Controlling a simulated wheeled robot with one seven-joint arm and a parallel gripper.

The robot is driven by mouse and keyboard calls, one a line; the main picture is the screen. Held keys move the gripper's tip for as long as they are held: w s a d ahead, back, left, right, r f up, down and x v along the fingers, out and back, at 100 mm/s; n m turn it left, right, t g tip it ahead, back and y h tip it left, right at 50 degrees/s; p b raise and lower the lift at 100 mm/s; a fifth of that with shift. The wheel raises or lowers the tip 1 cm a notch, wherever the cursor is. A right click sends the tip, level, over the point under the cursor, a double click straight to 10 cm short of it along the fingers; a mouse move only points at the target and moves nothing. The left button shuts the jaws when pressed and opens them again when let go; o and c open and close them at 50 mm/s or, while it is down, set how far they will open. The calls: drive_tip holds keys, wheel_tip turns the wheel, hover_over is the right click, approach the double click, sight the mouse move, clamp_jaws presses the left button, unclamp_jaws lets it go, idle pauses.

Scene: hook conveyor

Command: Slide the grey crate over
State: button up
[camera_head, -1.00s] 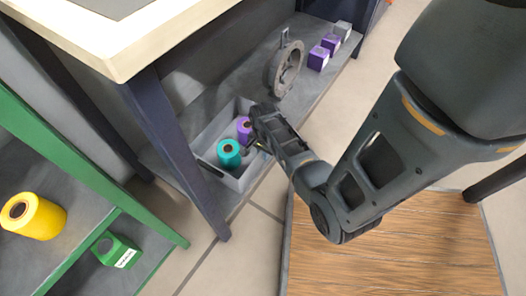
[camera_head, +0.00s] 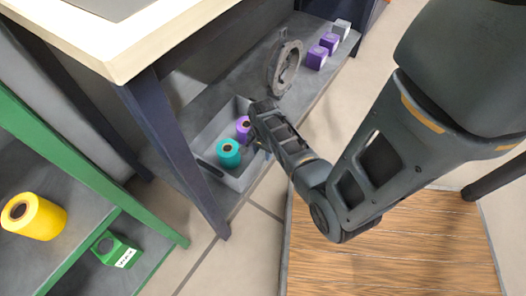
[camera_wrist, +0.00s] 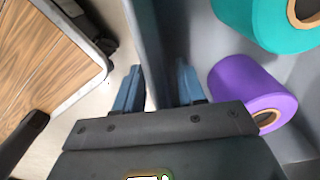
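The grey crate (camera_head: 237,183) sits on the low grey shelf under the bench. It holds a teal spool (camera_head: 228,153) and a purple spool (camera_head: 243,125). In the wrist view my gripper (camera_wrist: 158,88) is open, its two blue fingers apart. The crate's wall (camera_wrist: 146,30) runs between them, with the left finger outside and the right finger inside, and a gap shows beside the right finger. The purple spool (camera_wrist: 250,88) and teal spool (camera_wrist: 268,22) lie to the right of the fingers. In the head view my wrist hides part of the crate's right side.
A grey ring-shaped part (camera_head: 284,68) stands on the shelf behind the crate. Purple boxes (camera_head: 317,57) and a grey box (camera_head: 340,29) are farther back. A dark bench leg (camera_head: 180,150) stands left of the crate. A green rack (camera_head: 75,165) is at left.

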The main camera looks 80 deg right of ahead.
wheel_tip(320, 180, up, 7)
drive_tip(key=p, duration=0.3)
idle(0.5)
